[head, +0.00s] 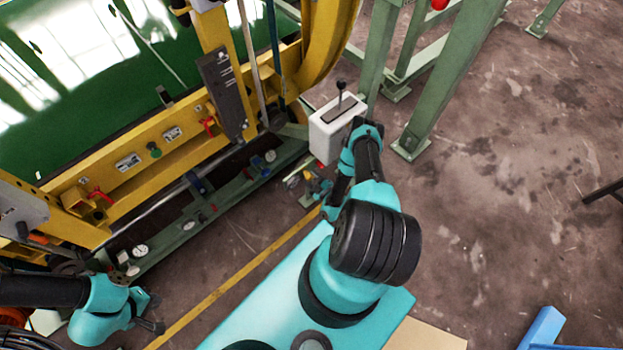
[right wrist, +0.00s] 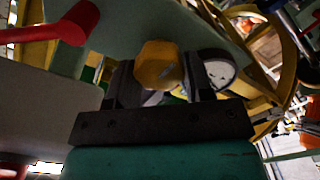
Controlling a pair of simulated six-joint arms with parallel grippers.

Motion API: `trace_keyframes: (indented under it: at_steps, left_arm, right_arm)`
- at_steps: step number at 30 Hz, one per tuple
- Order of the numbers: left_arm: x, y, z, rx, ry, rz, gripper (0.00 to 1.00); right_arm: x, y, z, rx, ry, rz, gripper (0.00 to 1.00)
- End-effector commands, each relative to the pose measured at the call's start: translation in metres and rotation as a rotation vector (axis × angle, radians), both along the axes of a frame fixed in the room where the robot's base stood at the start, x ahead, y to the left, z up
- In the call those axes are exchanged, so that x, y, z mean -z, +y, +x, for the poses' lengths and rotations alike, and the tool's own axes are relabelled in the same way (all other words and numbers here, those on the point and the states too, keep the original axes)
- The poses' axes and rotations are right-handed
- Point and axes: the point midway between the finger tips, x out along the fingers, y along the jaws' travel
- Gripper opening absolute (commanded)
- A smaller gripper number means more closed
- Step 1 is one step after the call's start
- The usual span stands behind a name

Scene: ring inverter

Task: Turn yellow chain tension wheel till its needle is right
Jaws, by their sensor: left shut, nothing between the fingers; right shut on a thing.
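The yellow wheel (right wrist: 158,65) is a rounded knob in the right wrist view. My right gripper (right wrist: 162,80) is shut on it, with one dark finger on each side. A round white-faced gauge (right wrist: 218,70) is just right of the wheel, partly behind the right finger. Its needle is too small and dark to read. In the head view my right gripper (head: 317,188) is low beside the machine's green rail; the wheel cannot be made out there. My left gripper (head: 156,314) is shut and empty at the lower left, clear of the machine.
The yellow machine frame (head: 150,175) and green lower rail (head: 180,238) carry several gauges and red handles. A red handle (right wrist: 75,22) is near my right gripper. A white lever box (head: 335,125) stands beside my right arm. Open floor (head: 520,180) is at the right.

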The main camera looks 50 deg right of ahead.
Motion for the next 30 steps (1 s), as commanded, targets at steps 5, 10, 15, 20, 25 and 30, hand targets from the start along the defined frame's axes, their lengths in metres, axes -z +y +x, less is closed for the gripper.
trace_keyframes:
  at_steps: [5, 10, 15, 20, 25, 30]
  left_arm:
    - [0.0, 0.0, 0.0, 0.0, 0.0, 0.0, 0.0]
    - [0.0, 0.0, 0.0, 0.0, 0.0, 0.0, 0.0]
    - [0.0, 0.0, 0.0, 0.0, 0.0, 0.0, 0.0]
    - [0.0, 0.0, 0.0, 0.0, 0.0, 0.0, 0.0]
    - [0.0, 0.0, 0.0, 0.0, 0.0, 0.0, 0.0]
    - [0.0, 0.0, 0.0, 0.0, 0.0, 0.0, 0.0]
  right_arm:
    - [-0.0001, -0.0001, -0.0001, 0.0, -0.009, 0.096, 0.24]
    - [-0.0003, -0.0004, -0.0002, 0.0, -0.021, 0.227, 0.24]
    - [-0.0004, -0.0007, -0.0003, 0.0, -0.035, 0.382, 0.24]
    - [-0.0005, -0.001, -0.0003, 0.0, -0.049, 0.535, 0.24]
    - [-0.0005, -0.0014, -0.0003, 0.0, -0.064, 0.696, 0.24]
    - [-0.0005, -0.0017, -0.0004, 0.0, -0.079, 0.856, 0.24]
